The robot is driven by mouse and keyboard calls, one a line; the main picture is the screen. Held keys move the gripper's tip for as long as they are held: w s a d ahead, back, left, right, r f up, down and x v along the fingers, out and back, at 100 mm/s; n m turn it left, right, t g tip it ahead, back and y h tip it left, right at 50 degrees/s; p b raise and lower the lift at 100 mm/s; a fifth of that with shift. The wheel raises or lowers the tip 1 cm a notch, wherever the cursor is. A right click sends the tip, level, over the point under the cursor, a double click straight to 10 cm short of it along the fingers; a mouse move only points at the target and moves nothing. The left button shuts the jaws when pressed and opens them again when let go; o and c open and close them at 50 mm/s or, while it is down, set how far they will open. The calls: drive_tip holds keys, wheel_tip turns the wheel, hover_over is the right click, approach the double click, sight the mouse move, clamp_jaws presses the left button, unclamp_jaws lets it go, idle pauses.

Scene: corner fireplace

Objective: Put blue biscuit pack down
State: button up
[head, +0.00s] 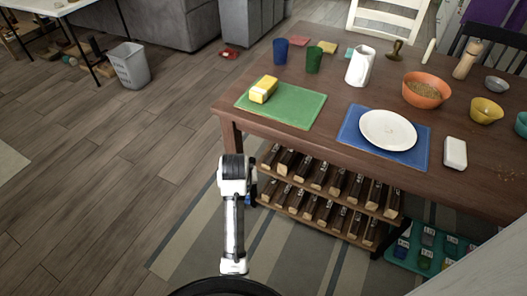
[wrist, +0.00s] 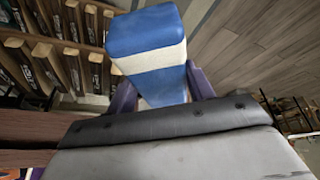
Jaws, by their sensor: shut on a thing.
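The blue biscuit pack (wrist: 146,32), blue with a white band, shows in the wrist view. My gripper (wrist: 163,90) is shut on it, with a purple finger on either side. In the head view my arm hangs beside the table's left front corner, and a small bit of blue (head: 248,200) shows at its right side; most of the pack is hidden there. The pack is off the tabletop, near the rack below it.
The wooden table (head: 300,128) bears a green mat (head: 300,107) with a yellow pack (head: 263,89), a blue mat (head: 354,140) with a white plate (head: 388,130), cups and bowls. A two-tier rack (head: 320,200) of dark blocks stands below.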

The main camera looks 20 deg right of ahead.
drive_tip(key=s+a+f+n+y, duration=0.1)
drive_tip(key=s+a+f+n, duration=0.2)
drive_tip(key=a+f, duration=1)
wheel_tip(320, 180, down, 2)
drive_tip(key=shift+s+a+f, duration=0.15)
drive_tip(key=shift+a+f, duration=0.05)
drive_tip(key=shift+a, duration=0.1)
drive_tip(key=shift+w+r, duration=0.2)
